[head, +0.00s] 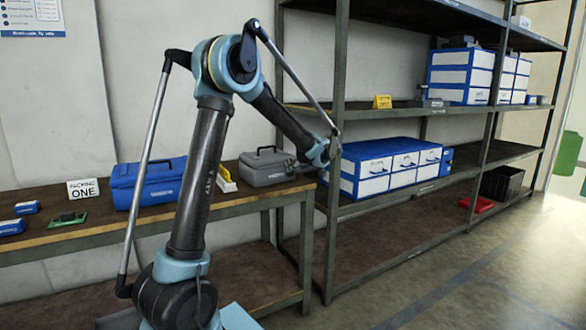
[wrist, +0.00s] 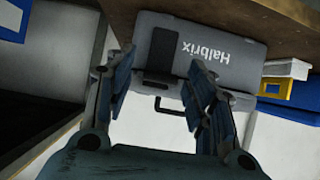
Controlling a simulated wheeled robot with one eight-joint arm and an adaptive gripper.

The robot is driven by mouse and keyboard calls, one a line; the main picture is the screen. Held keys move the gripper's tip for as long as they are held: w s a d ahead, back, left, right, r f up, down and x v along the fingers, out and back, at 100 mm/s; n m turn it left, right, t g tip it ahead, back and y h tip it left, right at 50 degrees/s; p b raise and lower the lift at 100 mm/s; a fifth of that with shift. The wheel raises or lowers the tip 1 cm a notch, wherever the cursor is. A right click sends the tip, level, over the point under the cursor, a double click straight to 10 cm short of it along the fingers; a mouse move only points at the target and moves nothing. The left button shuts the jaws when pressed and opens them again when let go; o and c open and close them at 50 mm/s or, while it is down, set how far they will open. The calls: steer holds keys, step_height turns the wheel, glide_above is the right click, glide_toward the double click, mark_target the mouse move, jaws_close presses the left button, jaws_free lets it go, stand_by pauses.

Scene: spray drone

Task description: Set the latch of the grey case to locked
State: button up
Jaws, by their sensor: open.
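The grey case (head: 266,170) stands on the bench, with its dark carry handle up, in the head view. In the wrist view the case (wrist: 225,35) appears upside down, with "Halbrix" on its front and the handle at the bottom. A dark upright patch (wrist: 162,48) on its front may be the latch; I cannot tell its setting. My gripper (head: 325,152) is at the case's right end in the head view. In the wrist view my gripper (wrist: 162,60) is open and empty, its two fingers spread across the case front. Contact is unclear.
A blue case (head: 150,185) and a yellow-and-white item (head: 226,180) stand left of the grey case on the bench (head: 100,235). A shelf rack with blue-and-white boxes (head: 375,172) stands close on the right. The floor (head: 450,270) in front is clear.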

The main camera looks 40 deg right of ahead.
steer(key=v, duration=1)
steer(key=shift+s, duration=0.25)
steer(key=shift+a+r, duration=0.1)
